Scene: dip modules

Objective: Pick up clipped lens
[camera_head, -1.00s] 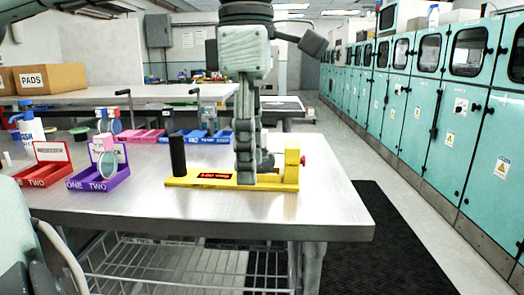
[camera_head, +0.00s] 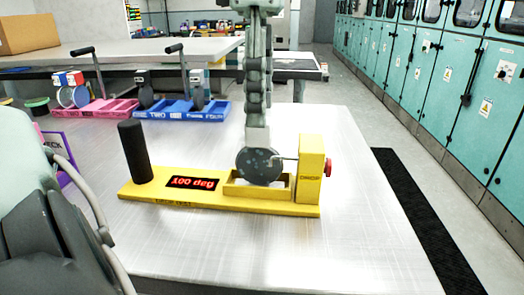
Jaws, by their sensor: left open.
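The clipped lens is a dark grey speckled disc (camera_head: 260,166) with a pale block-shaped clip (camera_head: 257,140) on top. It stands upright in the recess of a yellow fixture (camera_head: 230,202) on the metal table. My left gripper (camera_head: 257,124) points straight down from the top of the view, directly over the clip. Its fingers are seen nearly edge-on, so the gap between them is hidden. It is open, with its tips at the clip; contact cannot be told. My right gripper is not in view.
Pink (camera_head: 108,108) and blue (camera_head: 182,110) trays with clipped lenses stand behind left. A purple tray (camera_head: 62,160) is partly hidden at left. The table's right side is clear.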

